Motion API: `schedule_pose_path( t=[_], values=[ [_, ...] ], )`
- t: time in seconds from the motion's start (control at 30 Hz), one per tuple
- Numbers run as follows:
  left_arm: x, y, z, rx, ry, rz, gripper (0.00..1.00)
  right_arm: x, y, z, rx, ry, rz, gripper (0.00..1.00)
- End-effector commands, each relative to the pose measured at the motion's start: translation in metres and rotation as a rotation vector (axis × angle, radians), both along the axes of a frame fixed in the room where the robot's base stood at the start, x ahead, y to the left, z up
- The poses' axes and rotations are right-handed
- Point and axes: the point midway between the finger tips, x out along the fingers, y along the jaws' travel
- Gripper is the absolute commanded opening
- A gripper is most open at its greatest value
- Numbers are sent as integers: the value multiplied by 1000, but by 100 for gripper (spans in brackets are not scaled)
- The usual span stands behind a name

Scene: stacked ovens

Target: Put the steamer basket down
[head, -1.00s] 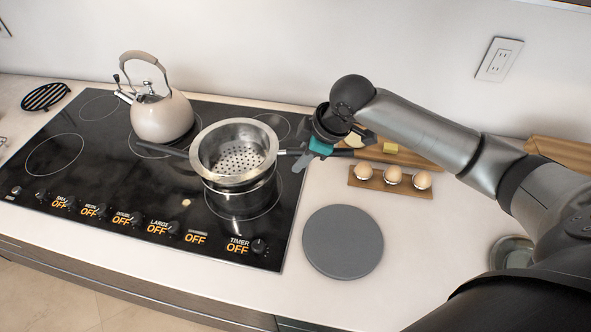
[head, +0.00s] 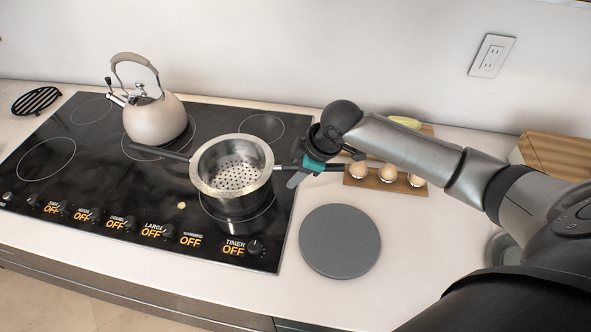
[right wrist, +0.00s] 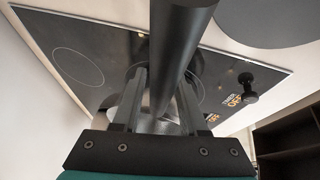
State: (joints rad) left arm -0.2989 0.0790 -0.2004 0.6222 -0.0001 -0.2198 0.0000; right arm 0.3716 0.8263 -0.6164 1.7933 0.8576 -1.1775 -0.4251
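The steamer basket (head: 231,180) is a round metal bowl with a perforated bottom. In the head view it sits over the dark-looking pot (head: 240,205) on the front right burner, its rim roughly level. I cannot tell whether it is fully seated. Its long dark handle points right and passes through my right gripper (head: 303,172). In the right wrist view the handle (right wrist: 182,35) runs between the two fingers (right wrist: 165,85), which appear closed around it. Another dark handle (head: 160,152) points left, probably the pot's. My left gripper is not in view.
A grey round disc (head: 339,241) lies on the counter to the right. A wooden egg holder (head: 372,181) with 3 eggs stands behind it, close to my right forearm. A black trivet (head: 37,100) lies far left.

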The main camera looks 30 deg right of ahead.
Motion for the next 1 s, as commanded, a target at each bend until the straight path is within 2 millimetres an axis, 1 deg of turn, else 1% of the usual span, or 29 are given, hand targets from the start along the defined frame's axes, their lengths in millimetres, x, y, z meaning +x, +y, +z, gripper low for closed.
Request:
schedule_pose_path(
  t=[0.03, 0.1, 0.33, 0.47, 0.57, 0.9, 1.0],
  values=[
    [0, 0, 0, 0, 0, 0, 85, 0, 0, 0, 0, 0, 0, 49],
    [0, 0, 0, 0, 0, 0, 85, 0, 0, 0, 0, 0, 0, 57],
    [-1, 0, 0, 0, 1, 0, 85, 0, 0, 1, 0, -1, 0, 57],
    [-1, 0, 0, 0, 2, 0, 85, 0, -1, 9, 0, -2, 0, 57],
    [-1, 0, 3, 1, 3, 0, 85, -5, -5, 21, -2, -3, -1, 57],
    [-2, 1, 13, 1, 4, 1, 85, -31, -20, 87, -2, -3, 1, 57],
    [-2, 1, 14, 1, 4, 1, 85, -37, -23, 100, -2, -1, -1, 57]
  ],
)
